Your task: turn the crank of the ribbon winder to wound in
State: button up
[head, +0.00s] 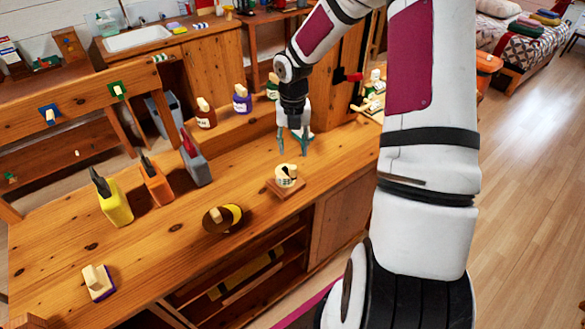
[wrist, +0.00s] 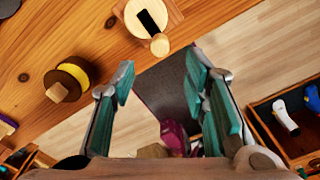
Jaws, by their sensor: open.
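The ribbon winder (head: 287,178) looks to be the pale drum on a square wooden base near the bench's front edge. The crank's exact angle is hard to tell.
A brown and yellow spool (head: 222,218) lies left of the winder. Yellow (head: 116,204), orange (head: 156,184) and grey (head: 196,167) upright holders stand farther left. Bottles (head: 242,100) line the back ledge. The bench (head: 170,245) is clear around the winder.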

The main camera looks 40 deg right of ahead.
aim_at(293, 167)
notch_tip(293, 167, down, 9)
jog(key=shift+f+p, duration=0.1)
jog(key=shift+p, duration=0.2)
grip_shut()
